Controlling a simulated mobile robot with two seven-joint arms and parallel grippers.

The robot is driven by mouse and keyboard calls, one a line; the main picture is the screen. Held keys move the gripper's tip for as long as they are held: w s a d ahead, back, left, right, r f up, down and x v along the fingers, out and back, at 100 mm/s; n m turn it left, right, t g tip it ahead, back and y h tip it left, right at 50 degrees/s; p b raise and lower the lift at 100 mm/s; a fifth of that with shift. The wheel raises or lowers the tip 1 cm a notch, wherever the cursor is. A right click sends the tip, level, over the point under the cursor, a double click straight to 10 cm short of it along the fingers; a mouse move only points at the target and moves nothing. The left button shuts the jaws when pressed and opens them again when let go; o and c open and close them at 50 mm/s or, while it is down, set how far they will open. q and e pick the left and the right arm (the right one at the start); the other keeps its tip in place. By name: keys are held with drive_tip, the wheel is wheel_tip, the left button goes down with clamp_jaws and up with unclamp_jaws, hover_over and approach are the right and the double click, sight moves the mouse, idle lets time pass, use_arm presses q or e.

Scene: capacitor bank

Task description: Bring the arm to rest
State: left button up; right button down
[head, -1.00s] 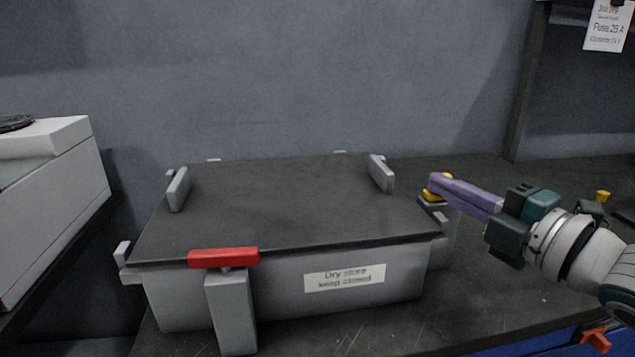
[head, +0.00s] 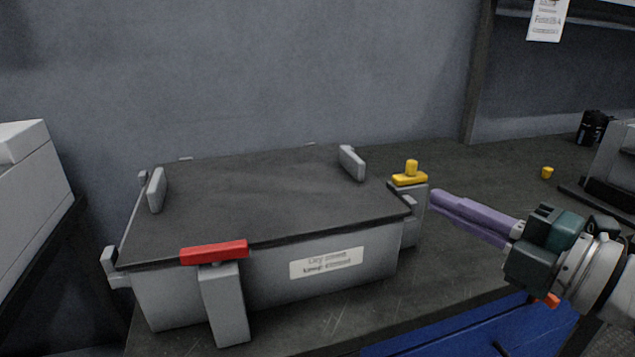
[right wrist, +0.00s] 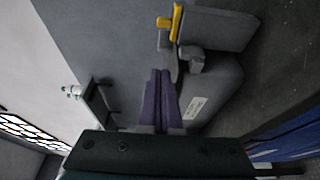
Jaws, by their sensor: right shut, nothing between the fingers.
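My right gripper (head: 436,204) comes in from the right in the head view, its purple fingers together and empty. The fingertips are just right of the yellow-topped grey post (head: 410,178) at the box's right end, and look apart from it. In the right wrist view the shut fingers (right wrist: 160,80) point towards the grey box, with the yellow piece (right wrist: 174,20) beyond them. My left gripper is not in view.
A small yellow piece (head: 547,172) lies on the bench at right. A white case (head: 30,185) is at far left.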

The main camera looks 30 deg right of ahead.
drive_tip(key=shift+s, duration=0.2)
idle(0.4)
drive_tip(key=s+a+r+m+g+h+p, duration=0.1)
drive_tip(key=s+a+r+m+g+p, duration=1.5)
drive_tip(key=p, duration=0.7)
wheel_tip(320, 180, up, 36)
drive_tip(key=w+d+m+t+p, duration=0.1)
drive_tip(key=p, duration=3.5)
drive_tip(key=shift+f+t+h, duration=0.25)
drive_tip(key=shift+t+h, duration=0.05)
drive_tip(key=shift+w, duration=0.1)
